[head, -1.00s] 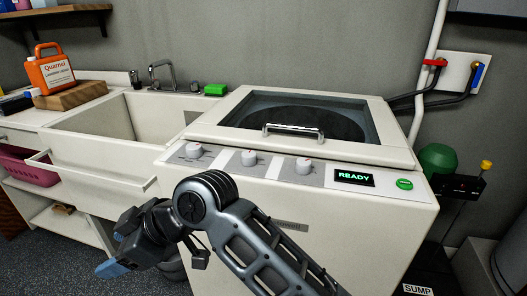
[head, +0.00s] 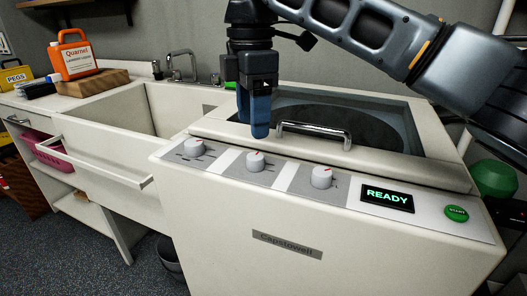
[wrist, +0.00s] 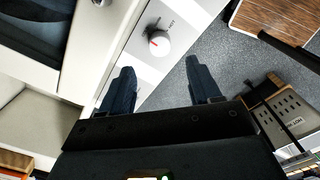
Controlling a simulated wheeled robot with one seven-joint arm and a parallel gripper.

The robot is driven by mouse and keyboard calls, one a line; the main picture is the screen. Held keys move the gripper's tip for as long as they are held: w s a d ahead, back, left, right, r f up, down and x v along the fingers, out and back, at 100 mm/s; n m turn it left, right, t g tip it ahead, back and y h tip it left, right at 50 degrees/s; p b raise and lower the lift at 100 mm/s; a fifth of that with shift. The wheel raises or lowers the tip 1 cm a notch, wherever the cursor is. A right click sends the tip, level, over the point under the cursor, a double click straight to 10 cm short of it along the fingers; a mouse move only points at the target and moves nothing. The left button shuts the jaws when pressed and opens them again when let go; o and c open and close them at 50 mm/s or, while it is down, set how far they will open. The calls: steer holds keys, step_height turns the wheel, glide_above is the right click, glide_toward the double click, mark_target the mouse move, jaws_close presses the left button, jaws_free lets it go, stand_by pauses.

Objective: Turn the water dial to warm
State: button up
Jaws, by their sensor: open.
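The washer panel carries three white dials with red marks: left (head: 194,147), middle (head: 255,161) and right (head: 321,177). Their labels are too small to read, so I cannot tell which is the water dial or its setting. My gripper (head: 260,130) points down in the head view, in front of the lid and just behind the middle dial in the picture, apart from the dials. In the wrist view my gripper (wrist: 160,88) is open and empty, its two dark blue fingers spread. One white dial (wrist: 158,42) with a red mark lies beyond the fingertips.
The lid handle (head: 315,132) stands up close behind the dials. A READY display (head: 387,197) and green start button (head: 456,213) are at the panel's right. The sink (head: 178,110) is left, with an orange jug (head: 74,57) beyond. The space before the panel is clear.

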mark_target(254, 156)
steer(key=shift+f+b, duration=0.35)
steer(key=shift+f, duration=3.5)
steer(key=c, duration=1)
steer(key=shift+c, duration=0.2)
